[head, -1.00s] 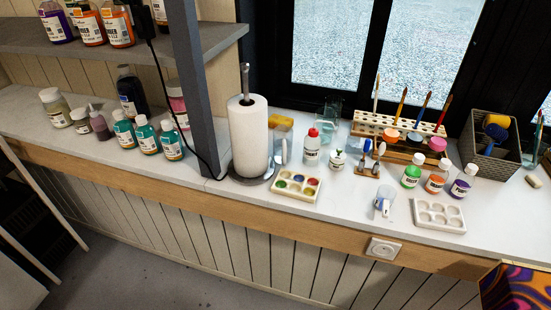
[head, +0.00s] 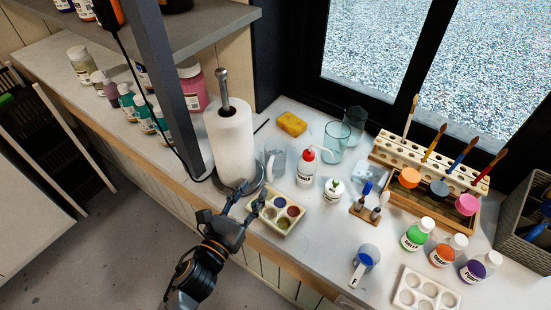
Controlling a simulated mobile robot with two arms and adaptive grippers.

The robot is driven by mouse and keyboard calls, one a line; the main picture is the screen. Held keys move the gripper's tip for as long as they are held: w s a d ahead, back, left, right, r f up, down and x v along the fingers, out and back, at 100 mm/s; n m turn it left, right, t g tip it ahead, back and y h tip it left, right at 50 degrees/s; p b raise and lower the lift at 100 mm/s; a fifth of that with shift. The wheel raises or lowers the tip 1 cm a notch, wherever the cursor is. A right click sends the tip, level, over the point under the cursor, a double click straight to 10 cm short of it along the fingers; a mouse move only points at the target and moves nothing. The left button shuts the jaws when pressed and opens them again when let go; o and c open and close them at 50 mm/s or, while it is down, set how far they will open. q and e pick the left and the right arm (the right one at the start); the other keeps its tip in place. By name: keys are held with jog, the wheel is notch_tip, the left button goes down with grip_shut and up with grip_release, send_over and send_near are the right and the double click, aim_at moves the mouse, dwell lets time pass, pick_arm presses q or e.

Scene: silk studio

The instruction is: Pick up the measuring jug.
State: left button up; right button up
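The measuring jug (head: 277,163) appears to be the clear, see-through vessel with a pale loop handle, upright on the white counter just right of the paper towel roll. Its outline is faint, and the roll partly hides its left side. My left gripper (head: 250,195) reaches up from below, in front of the roll's base and by the left edge of the paint palette (head: 272,227). Its fingers are apart with nothing seen between them. It is short of the jug and nearer to me. My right gripper is not in view.
A red-capped bottle (head: 306,168) is close right, a yellow sponge (head: 292,124) behind. A small handled cup with blue contents (head: 367,256) stands farther right.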

aim_at(268, 172)
pick_arm(q)
jog(key=x, duration=0.3)
jog(key=shift+w+d+p, duration=0.3)
jog(key=shift+w+d, duration=0.05)
jog(key=shift+w, duration=0.05)
jog(key=shift+w+d, duration=0.2)
jog(key=shift+w, duration=0.15)
jog(key=p+x, duration=0.1)
jog(key=x, duration=0.2)
jog(key=shift+w+d, duration=0.2)
jog(key=shift+d, duration=0.1)
jog(key=shift+w+d+f, duration=0.1)
jog(key=shift+w+f, duration=0.1)
jog(key=shift+w, duration=0.05)
jog(key=shift+c, duration=0.6)
grip_shut()
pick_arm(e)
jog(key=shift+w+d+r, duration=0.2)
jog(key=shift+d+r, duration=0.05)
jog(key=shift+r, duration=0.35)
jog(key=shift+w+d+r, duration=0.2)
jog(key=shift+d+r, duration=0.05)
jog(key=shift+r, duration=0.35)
pick_arm(q)
jog(key=shift+r, duration=0.1)
